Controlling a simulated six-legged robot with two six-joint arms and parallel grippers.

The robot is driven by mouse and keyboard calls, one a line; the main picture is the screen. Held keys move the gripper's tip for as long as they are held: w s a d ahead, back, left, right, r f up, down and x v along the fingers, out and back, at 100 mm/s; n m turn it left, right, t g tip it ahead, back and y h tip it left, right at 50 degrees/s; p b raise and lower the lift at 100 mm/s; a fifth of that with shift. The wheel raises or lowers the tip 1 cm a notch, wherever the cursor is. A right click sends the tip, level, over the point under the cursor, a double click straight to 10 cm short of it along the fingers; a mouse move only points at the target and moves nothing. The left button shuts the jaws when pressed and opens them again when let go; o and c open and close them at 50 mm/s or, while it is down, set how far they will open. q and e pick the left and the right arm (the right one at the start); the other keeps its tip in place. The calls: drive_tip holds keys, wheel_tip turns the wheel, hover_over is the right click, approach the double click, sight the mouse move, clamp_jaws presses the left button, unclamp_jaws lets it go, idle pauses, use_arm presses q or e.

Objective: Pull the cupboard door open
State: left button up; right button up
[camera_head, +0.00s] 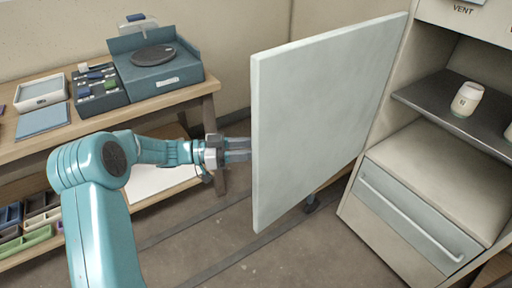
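The pale cupboard door (320,115) stands swung far out from the cupboard (385,205), with its hinge side at the right by the cupboard's front. The inside of the cupboard shows, with a dark shelf (425,97) in it. My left gripper (243,149) is at the door's free left edge, at about mid height. Its fingertips reach to or behind that edge, so I cannot tell whether they touch the door or how far apart they are. My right gripper is not in view.
White jars (466,100) stand on the shelf. A drawer (415,215) with a long bar handle is below. A wooden bench (150,108) at the left carries a blue scale (158,72), a box of small items (98,90) and a tray (40,92). Floor is clear before the door.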

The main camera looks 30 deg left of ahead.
use_arm(q)
drive_tip(key=v, duration=1.3)
drive_tip(key=shift+s, duration=0.2)
